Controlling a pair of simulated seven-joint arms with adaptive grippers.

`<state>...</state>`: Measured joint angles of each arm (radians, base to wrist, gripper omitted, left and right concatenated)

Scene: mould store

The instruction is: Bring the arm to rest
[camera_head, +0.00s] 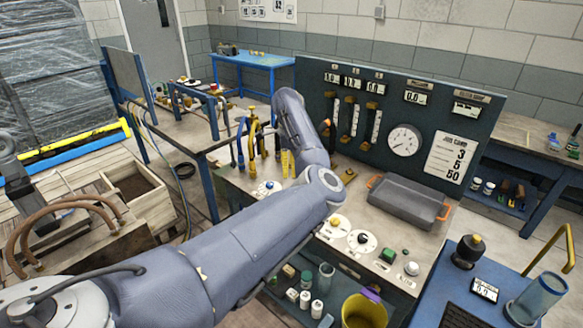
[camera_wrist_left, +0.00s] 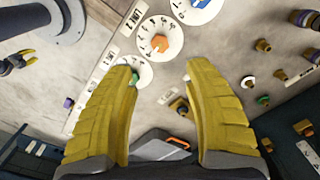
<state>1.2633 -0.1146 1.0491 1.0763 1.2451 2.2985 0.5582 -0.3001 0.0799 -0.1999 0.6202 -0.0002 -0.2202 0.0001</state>
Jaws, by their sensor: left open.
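My left arm (camera_head: 230,245) comes in from the lower left, bends at an elbow above the bench and reaches back toward the upright gauge panel. My left gripper (camera_head: 288,168) shows only partly beside the forearm, as small yellow fingers over the worktop. In the left wrist view the two yellow fingers (camera_wrist_left: 160,72) stand apart with nothing held between them. A dial with an orange knob (camera_wrist_left: 160,43) lies beyond the fingertips. My right gripper is in neither view.
The gauge panel (camera_head: 398,110) stands behind the bench. A grey tray with orange handles (camera_head: 400,208) sits right of my forearm. Yellow-handled tools (camera_head: 250,140) stand just left of it. A yellow bucket (camera_head: 365,312) is below the front edge. A blue table (camera_head: 250,59) stands at the back.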

